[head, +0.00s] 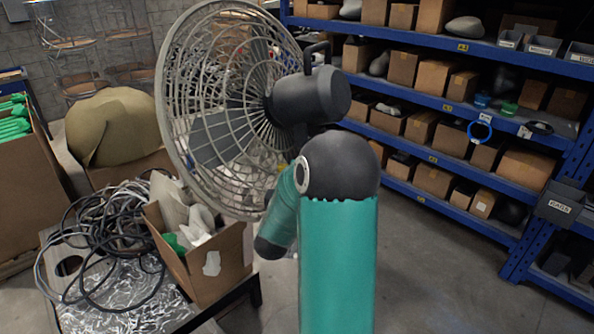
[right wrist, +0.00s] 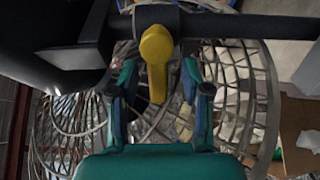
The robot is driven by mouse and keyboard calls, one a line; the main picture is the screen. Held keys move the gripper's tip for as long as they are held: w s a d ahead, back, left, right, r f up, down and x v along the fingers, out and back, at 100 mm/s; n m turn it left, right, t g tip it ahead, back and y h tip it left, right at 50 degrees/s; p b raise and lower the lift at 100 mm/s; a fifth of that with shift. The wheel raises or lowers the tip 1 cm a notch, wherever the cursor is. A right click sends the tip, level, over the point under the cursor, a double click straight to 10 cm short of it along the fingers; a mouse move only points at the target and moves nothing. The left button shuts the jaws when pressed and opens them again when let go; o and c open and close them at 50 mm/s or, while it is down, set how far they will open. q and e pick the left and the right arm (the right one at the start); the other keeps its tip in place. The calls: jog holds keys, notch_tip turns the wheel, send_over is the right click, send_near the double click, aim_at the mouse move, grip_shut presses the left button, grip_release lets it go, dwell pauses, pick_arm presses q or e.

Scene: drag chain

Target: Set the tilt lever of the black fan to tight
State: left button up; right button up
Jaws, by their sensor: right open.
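The fan's round wire cage (head: 225,110) and dark motor housing (head: 310,95) stand in the middle of the head view. My right arm reaches up in front of the fan, and its gripper is hidden there. In the right wrist view the yellow tilt lever (right wrist: 157,50) sits on a dark pivot, its tip pointing down in the picture. My right gripper (right wrist: 161,88) is open, with one finger on each side of the lever. A gap shows between the lever and each finger. My left gripper is not in view.
A cardboard box (head: 205,265) of mixed parts and a heap of black cables (head: 95,240) lie on a table at the left. Blue shelving (head: 455,105) with boxes stands behind at the right. The floor (head: 440,290) at the right is clear.

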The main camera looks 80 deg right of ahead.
jog(key=a, duration=0.5)
jog(key=shift+d, duration=0.15)
jog(key=shift+w+d, duration=0.1)
jog(key=shift+d, duration=3.55)
